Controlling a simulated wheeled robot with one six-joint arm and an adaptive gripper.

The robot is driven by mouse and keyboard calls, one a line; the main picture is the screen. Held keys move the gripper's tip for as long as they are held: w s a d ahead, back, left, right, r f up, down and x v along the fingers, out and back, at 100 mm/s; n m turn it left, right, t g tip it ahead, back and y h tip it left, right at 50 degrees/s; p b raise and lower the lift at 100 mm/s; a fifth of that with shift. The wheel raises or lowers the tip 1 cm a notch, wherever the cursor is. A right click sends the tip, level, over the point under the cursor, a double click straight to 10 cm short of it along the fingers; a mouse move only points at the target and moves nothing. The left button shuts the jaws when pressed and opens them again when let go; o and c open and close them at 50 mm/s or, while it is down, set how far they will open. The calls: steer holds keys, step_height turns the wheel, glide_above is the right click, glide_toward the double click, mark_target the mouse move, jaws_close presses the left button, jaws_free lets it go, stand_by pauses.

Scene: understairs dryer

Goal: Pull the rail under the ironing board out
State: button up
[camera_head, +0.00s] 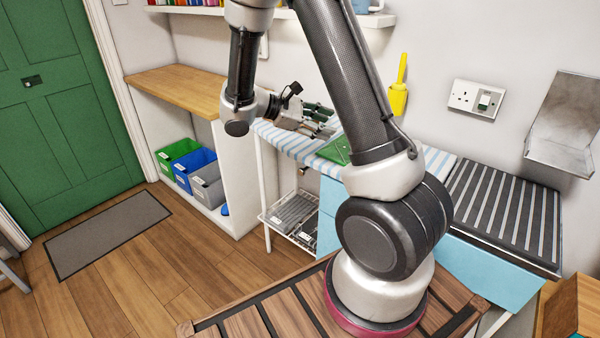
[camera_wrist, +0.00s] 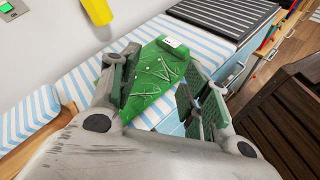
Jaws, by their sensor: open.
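The ironing board (camera_head: 290,140) has a blue and white striped cover and lies along the wall; its stripes also show in the wrist view (camera_wrist: 85,82). No other part of a rail shows clearly. My gripper (camera_head: 328,120) is open and empty over the board. In the wrist view its fingers (camera_wrist: 160,88) stand apart, with a flat green item (camera_wrist: 155,75) on the board beyond them.
A wire rack (camera_head: 292,218) stands below the board beside a white leg. A black ribbed surface (camera_head: 500,210) lies to the right. Green, blue and grey bins (camera_head: 188,162) sit in the shelf at left. The wooden floor at left is clear around a grey mat (camera_head: 108,228).

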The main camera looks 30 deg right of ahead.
steer(key=w+a+f+n+t+h, duration=0.35)
steer(key=w+f+n, duration=0.35)
steer(key=f, duration=0.6)
steer(key=n+t, duration=0.6)
glide_toward(300, 172)
steer(key=x, duration=0.3)
steer(key=shift+h, duration=0.45)
steer(key=x, duration=0.7)
steer(key=shift+w+d+f, duration=0.15)
steer(key=shift+d+f, duration=0.05)
steer(key=shift+d, duration=0.05)
steer(key=shift+c, duration=0.5)
jaws_close()
